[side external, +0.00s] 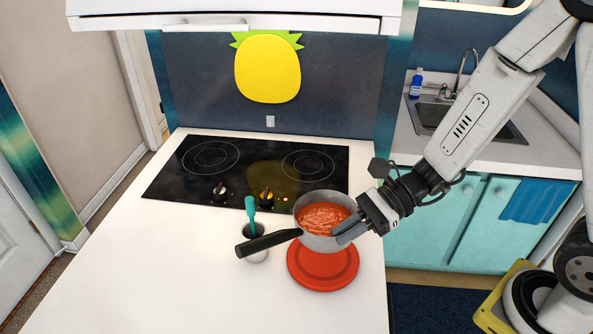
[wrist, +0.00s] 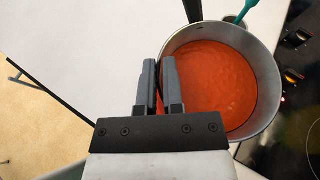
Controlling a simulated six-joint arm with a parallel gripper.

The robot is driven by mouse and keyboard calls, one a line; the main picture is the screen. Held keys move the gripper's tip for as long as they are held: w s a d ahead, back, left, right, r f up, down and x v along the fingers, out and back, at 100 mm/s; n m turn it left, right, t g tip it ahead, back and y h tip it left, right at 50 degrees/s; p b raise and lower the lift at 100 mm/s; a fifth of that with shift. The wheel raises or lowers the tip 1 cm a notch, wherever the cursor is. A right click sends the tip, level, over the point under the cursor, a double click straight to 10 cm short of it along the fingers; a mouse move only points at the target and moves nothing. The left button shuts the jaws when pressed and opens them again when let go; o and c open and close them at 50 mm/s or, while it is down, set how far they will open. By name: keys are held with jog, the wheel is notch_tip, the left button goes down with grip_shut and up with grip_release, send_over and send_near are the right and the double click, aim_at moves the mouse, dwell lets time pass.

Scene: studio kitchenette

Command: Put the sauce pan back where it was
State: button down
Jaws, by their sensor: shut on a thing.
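The sauce pan (side external: 318,243) is grey metal with a long black handle (side external: 268,243) and holds orange-red sauce (side external: 324,217). My gripper (side external: 348,231) is shut on the pan's rim and wall at its front right side. The pan is about level and appears over the back part of a round red mat (side external: 323,283). I cannot tell whether its base touches anything.
A black stovetop (side external: 250,172) with two ring burners and knobs lies behind the pan. A metal cup (side external: 257,253) with a teal utensil (side external: 251,208) stands close left of the pan, near the handle. The white counter (side external: 150,270) is clear at left.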

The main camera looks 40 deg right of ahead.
aim_at(344, 245)
jog(key=shift+f, duration=1.8)
jog(key=shift+f, duration=0.1)
jog(key=shift+f, duration=1.9)
jog(key=c, duration=0.8)
grip_release()
jog(key=shift+f, duration=0.1)
jog(key=shift+o, duration=0.2)
jog(key=v, duration=1.2)
